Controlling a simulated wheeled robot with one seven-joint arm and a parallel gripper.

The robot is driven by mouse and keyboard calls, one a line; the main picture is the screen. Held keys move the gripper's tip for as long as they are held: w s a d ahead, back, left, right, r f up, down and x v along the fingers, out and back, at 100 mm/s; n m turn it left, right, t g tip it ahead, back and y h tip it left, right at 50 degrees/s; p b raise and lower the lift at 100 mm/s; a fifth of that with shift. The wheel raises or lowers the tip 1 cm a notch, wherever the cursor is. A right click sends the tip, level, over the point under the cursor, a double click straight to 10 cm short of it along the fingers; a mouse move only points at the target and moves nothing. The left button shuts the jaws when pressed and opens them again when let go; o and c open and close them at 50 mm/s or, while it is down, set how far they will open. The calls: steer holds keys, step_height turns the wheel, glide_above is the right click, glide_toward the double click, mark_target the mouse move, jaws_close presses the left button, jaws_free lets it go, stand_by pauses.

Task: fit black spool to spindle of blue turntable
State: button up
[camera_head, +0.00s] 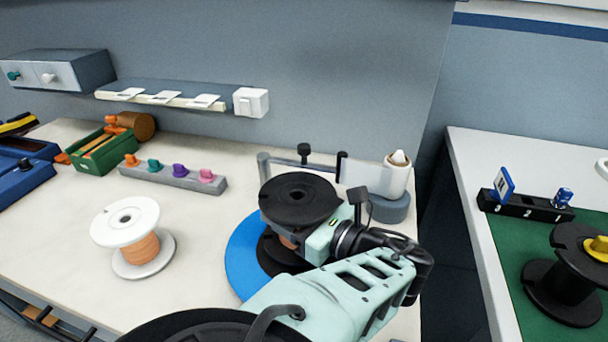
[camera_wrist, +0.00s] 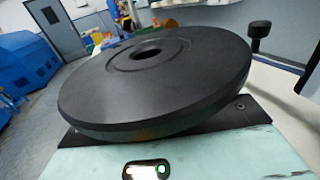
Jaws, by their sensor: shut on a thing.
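The black spool (camera_head: 299,198) stands over the blue turntable (camera_head: 243,258) in the head view, with copper-coloured winding between its flanges. Its top flange with a centre hole fills much of the wrist view (camera_wrist: 150,85). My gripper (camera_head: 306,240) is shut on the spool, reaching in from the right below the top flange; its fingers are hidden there. The lower flange seems to be over the turntable's disc. The spindle is hidden by the spool, so I cannot tell whether the spool is seated on it.
A white spool (camera_head: 126,222) with copper winding stands on the bench to the left. Behind the turntable are a metal arm with a black knob (camera_head: 304,152) and a white cone on a grey base (camera_head: 390,207). A grey peg rail (camera_head: 172,178) lies behind left. Another black spool (camera_head: 566,278) stands on the green mat at right.

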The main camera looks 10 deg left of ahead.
steer(key=shift+f+b, duration=0.7)
steer(key=shift+f, duration=0.3)
steer(key=shift+f, duration=0.15)
steer(key=shift+f, duration=0.2)
steer(key=shift+f, duration=0.15)
stand_by(0.4)
steer(key=o, duration=1.6)
steer(key=shift+c, duration=0.2)
steer(key=shift+d, duration=0.1)
